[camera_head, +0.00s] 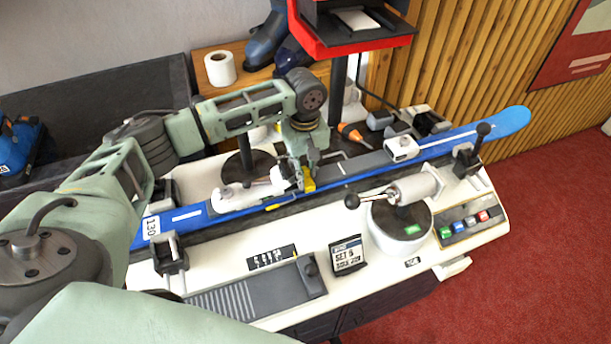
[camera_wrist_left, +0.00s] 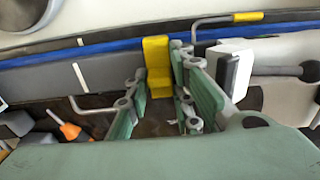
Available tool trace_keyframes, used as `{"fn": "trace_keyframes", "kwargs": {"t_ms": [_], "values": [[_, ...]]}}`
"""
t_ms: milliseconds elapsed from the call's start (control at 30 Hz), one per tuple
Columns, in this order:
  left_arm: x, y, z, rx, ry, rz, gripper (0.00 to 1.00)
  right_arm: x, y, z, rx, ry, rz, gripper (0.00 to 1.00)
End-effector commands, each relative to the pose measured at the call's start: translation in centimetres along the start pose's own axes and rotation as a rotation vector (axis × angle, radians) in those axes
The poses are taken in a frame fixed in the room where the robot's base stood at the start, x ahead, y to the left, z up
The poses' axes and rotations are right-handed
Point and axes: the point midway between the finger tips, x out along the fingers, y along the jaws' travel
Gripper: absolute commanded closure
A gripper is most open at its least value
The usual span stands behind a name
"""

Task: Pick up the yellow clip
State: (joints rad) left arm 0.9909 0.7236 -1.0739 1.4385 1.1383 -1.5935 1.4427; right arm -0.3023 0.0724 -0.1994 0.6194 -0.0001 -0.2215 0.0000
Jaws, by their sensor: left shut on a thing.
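The yellow clip (camera_head: 308,185) is at the middle of the blue and grey ski, at my left gripper's fingertips. In the left wrist view the yellow clip (camera_wrist_left: 157,62) is a blocky piece between the two green fingers, overlapping the ski in the picture. My left gripper (camera_head: 302,178) comes down from above and is shut on the clip; it also shows in the left wrist view (camera_wrist_left: 160,88). I cannot tell whether the clip touches the ski. My right gripper is not in view.
The ski (camera_head: 435,150) lies across the white bench (camera_head: 225,262). White binding parts (camera_head: 235,197) sit left of the gripper, and a round clamp post (camera_head: 400,225) stands to its right. A red-rimmed stand (camera_head: 350,45) rises behind. An orange-handled tool (camera_head: 350,132) lies beyond the ski.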

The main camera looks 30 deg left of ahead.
Motion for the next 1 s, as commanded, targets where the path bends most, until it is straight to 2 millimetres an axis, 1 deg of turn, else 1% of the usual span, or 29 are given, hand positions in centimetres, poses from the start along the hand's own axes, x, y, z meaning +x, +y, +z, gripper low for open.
{"fn": "trace_keyframes", "kwargs": {"t_ms": [167, 333, 467, 600, 767, 1000], "values": [[0.2, -0.1, 0.1, 0.001, -0.003, -0.004, 1.00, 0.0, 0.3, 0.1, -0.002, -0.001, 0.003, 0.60], [-0.4, -0.1, 0.1, 0.000, -0.003, -0.003, 1.00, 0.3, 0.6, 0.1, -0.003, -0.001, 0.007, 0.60], [-1.8, 0.0, 0.0, 0.000, -0.002, 0.001, 1.00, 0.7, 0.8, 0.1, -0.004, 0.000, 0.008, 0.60], [-4.1, 0.1, 0.2, 0.001, -0.001, 0.001, 1.00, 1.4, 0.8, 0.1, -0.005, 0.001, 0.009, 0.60], [-5.6, -0.4, 3.1, 0.006, -0.002, 0.000, 1.00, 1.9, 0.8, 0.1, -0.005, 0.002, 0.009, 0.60], [-8.4, -1.1, 7.5, 0.006, -0.001, 0.002, 1.00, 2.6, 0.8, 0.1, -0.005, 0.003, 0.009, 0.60]]}}
